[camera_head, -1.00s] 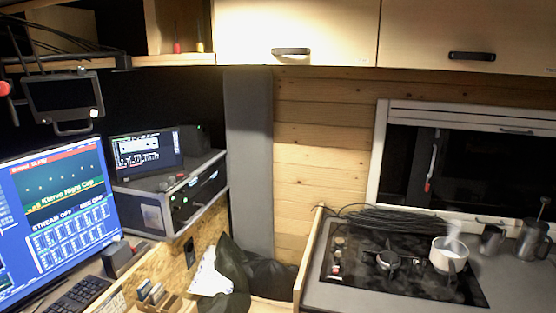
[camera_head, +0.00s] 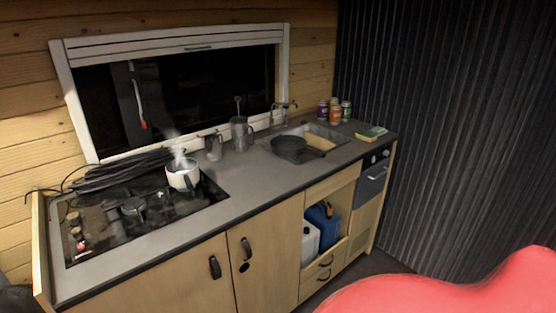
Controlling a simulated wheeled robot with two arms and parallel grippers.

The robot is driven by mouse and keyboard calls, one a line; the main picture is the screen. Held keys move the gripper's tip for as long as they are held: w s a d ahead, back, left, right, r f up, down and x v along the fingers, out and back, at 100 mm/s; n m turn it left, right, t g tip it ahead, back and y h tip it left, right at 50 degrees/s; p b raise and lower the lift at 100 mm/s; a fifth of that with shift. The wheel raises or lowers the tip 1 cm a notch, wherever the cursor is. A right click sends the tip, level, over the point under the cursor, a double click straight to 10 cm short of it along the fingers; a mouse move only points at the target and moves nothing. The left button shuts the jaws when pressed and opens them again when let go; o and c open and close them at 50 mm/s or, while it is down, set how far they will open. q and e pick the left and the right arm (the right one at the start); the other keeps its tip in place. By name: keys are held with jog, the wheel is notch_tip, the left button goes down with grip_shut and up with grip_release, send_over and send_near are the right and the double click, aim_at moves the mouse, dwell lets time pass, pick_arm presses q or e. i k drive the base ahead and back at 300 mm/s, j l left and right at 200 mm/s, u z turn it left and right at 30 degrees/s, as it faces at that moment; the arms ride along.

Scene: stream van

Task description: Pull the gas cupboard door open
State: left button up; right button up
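Below the counter in the head view are two wooden cupboard doors, both shut. The left, wider door (camera_head: 172,284) has a black upright handle (camera_head: 215,267) near its right edge. The right, narrower door (camera_head: 268,262) has a black handle (camera_head: 246,248) near its upper left edge and a dark round fitting below it. I see no label that tells which is the gas cupboard door. The bottoms of both doors are cut off by the frame edge. Neither of my grippers is in view.
An open shelf holds canisters (camera_head: 322,228). A large red rounded object (camera_head: 440,293) fills the lower right foreground.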

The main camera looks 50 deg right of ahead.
aim_at(264, 249)
jog(key=z, duration=1.55)
jog(key=i+l+u, duration=0.4)
jog(key=l+u, duration=0.15)
jog(key=l, duration=0.1)
